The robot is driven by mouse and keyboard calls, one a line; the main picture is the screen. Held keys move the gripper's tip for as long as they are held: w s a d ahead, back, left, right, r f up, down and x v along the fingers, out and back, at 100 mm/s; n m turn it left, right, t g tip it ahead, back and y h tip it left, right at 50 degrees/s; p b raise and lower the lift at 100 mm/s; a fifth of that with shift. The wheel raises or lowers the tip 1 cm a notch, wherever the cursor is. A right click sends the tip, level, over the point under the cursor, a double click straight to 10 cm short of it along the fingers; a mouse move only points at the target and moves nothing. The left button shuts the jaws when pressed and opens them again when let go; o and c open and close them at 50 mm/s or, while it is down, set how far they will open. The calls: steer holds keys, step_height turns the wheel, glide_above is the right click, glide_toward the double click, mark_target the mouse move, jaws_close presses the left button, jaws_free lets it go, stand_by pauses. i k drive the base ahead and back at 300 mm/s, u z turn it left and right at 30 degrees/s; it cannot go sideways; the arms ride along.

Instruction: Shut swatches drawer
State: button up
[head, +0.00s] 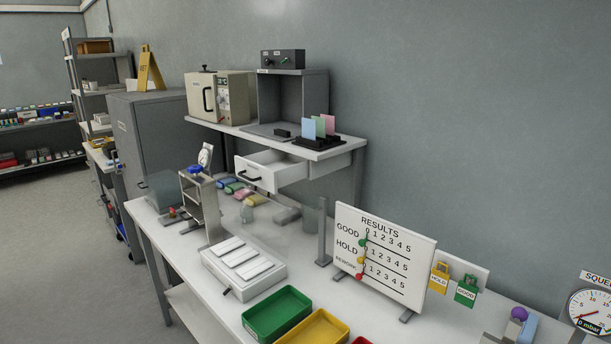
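A white drawer (262,174) with a dark handle stands pulled out beneath the raised shelf table (345,148) at the back. Its front faces left and toward me, and the inside shows from above. Any label on it is too small to read. Pink, green and blue swatch cards (320,126) stand in a black holder on the shelf table above. My gripper is not in view.
A long white bench (215,316) lies in front of the drawer. It carries a metal stand (208,205), a white tray unit (243,266), green (276,313) and yellow (318,330) bins and a results board (384,252). Open floor (62,240) lies at left.

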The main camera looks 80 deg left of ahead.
mark_target(270, 170)
steer(key=k, duration=0.4)
steer(key=u, duration=2.55)
steer(key=k, duration=1)
steer(key=u, duration=0.75)
steer(key=i, duration=1.05)
steer(key=z, duration=0.4)
